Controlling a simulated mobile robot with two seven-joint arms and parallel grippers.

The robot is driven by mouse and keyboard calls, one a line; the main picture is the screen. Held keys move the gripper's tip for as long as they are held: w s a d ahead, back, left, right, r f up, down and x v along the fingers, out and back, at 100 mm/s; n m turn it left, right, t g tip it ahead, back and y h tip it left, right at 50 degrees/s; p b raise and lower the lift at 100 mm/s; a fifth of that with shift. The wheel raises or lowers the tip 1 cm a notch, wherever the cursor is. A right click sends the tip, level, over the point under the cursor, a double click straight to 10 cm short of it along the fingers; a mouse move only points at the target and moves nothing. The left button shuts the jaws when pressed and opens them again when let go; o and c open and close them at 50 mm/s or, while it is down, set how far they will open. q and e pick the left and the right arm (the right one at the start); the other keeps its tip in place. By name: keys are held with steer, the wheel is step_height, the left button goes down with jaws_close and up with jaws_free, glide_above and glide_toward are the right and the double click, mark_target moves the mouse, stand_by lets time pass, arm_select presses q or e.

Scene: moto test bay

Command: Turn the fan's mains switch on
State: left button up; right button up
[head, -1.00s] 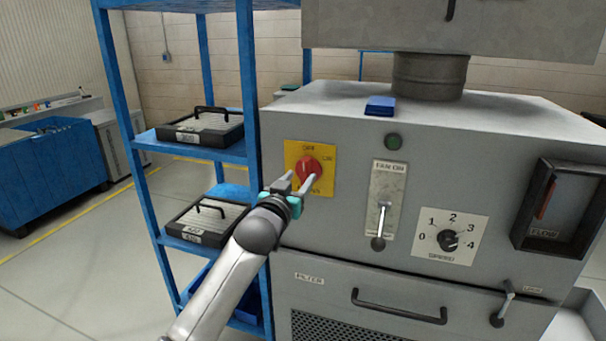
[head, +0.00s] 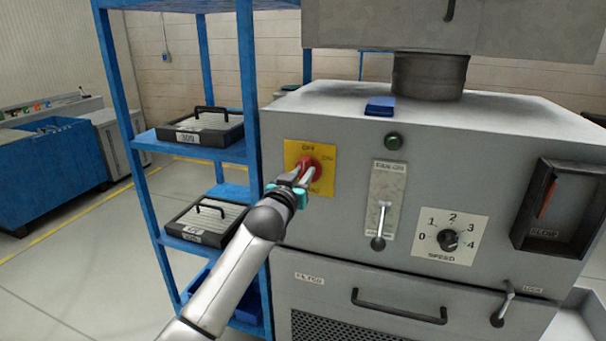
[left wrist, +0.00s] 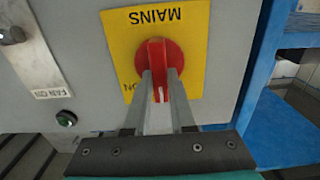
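The mains switch is a red rotary knob (left wrist: 157,55) on a yellow plate (left wrist: 190,85) on the grey cabinet front. In the head view, the knob (head: 314,163) is partly hidden by my left gripper (head: 306,174). The left wrist view shows the plate upside down, with the white mark on the knob's grip bar pointing away from MAINS, towards the OFF side. My left gripper (left wrist: 160,74) has one finger on each side of the grip bar and looks shut on it. My right gripper is not in view.
Right of the plate are a FAN ON lever (head: 380,228) with its ball end down, a green lamp (head: 393,141), a speed dial (head: 449,240) and a flow gauge (head: 548,206). A blue shelf rack (head: 250,85) stands close on the left.

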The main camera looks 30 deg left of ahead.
arm_select(q)
jaws_close()
stand_by(0.3)
steer(key=m+p, duration=0.2)
steer(key=m, duration=0.1)
steer(key=shift+d+m, duration=0.15)
steer(key=shift+m, duration=0.15)
steer(key=m+p, duration=0.1)
steer(key=m, duration=0.3)
steer(key=m+p, duration=0.1)
steer(key=m, duration=0.4)
steer(key=f+m+p, duration=0.1)
steer(key=m+p, duration=0.1)
steer(key=m, duration=0.3)
steer(key=shift+w+d, duration=0.1)
steer(key=shift+d, duration=0.25)
steer(key=shift+m, duration=0.4)
